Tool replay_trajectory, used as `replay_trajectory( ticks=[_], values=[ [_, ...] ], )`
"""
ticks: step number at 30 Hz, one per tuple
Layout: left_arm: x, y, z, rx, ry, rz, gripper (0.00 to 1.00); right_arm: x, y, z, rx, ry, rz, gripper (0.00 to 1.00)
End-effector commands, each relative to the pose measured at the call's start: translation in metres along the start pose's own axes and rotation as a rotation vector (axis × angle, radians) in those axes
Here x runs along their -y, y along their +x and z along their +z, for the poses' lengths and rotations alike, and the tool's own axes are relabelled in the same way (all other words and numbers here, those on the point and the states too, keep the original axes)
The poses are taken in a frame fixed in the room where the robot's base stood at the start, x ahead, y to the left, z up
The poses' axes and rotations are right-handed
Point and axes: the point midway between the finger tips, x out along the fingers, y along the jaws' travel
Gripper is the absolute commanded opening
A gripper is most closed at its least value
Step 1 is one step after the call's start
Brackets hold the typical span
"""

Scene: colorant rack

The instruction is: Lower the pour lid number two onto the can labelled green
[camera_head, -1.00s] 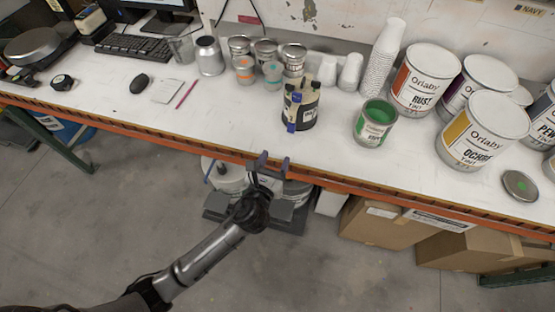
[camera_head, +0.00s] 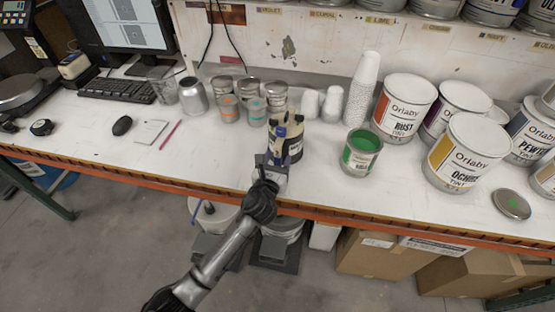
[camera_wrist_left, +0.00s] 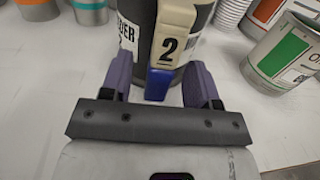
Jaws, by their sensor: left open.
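The pour lid number two (camera_head: 287,128) sits on a dark can (camera_head: 288,153) near the front of the bench. In the left wrist view its beige part (camera_wrist_left: 172,35) carries a black 2 and ends in a blue tab (camera_wrist_left: 158,84). The can labelled green (camera_head: 361,158) stands to its right, open, with green paint showing; it is partly visible at the right of the wrist view (camera_wrist_left: 285,52). My left gripper (camera_wrist_left: 160,80) is open in front of the dark can, one purple finger on either side of the blue tab. My right gripper is out of view.
A stack of white cups (camera_head: 362,90) and large tint cans, such as rust (camera_head: 404,108) and ochre (camera_head: 465,152), stand behind and right of the green can. Small tins (camera_head: 250,93) stand behind the dark can. A flat round lid (camera_head: 511,204) lies at the right.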

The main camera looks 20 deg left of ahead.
Motion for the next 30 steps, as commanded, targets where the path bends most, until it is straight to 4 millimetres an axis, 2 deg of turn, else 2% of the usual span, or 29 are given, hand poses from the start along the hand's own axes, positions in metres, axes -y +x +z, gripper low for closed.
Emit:
replay_trajectory(
  ticks=[14,30],
  values=[
    [0.0000,0.0066,0.0005,0.001,0.000,0.000,0.54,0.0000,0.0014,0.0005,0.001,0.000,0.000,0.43],
    [0.0000,0.0064,0.0004,0.001,0.000,0.000,0.03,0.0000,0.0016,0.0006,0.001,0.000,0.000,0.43]
  ],
)
